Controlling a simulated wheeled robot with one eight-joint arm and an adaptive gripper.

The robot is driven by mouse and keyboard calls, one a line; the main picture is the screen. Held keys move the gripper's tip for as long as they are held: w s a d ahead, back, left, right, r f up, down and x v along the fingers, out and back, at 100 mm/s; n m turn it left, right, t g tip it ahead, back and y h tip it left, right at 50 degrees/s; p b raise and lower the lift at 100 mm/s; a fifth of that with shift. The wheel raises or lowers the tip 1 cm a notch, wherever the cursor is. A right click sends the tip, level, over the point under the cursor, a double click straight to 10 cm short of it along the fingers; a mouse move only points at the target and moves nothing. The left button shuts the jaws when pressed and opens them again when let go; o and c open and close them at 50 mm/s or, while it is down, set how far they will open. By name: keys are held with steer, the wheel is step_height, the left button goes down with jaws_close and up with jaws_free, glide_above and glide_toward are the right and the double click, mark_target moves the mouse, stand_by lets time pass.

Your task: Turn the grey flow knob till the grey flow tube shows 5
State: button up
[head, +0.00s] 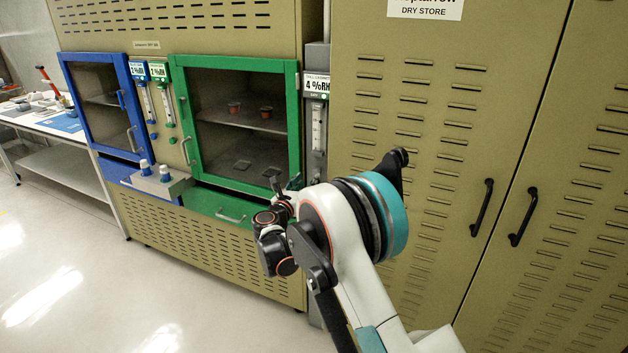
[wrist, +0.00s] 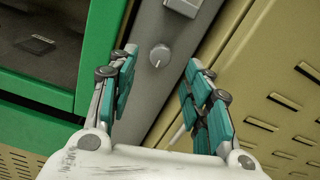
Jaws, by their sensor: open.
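The grey flow knob (wrist: 160,55) is a small round grey knob with a pale pointer line, on a grey panel strip in the wrist view. My gripper (wrist: 162,62) is open, with one finger on each side of the knob in the picture; I see no contact. In the head view my gripper (head: 285,190) is in front of the lower part of the grey strip, and the knob is hidden behind my arm. The grey flow tube (head: 317,128) stands upright under a label reading 4 %RH; its float level is too small to read.
The green-framed cabinet door (head: 297,110) is left of the grey strip, with a green drawer (head: 225,207) below. Tan louvred cabinet doors (head: 420,120) with black handles (head: 482,208) stand to the right. A blue-framed cabinet (head: 75,100) is further left. The floor (head: 110,290) in front is clear.

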mark_target(314, 175)
steer(key=b+x, duration=0.1)
steer(key=x, duration=0.4)
steer(key=shift+w+d, duration=0.15)
steer(key=shift+w, duration=0.2)
steer(key=shift+c, duration=0.2)
jaws_close()
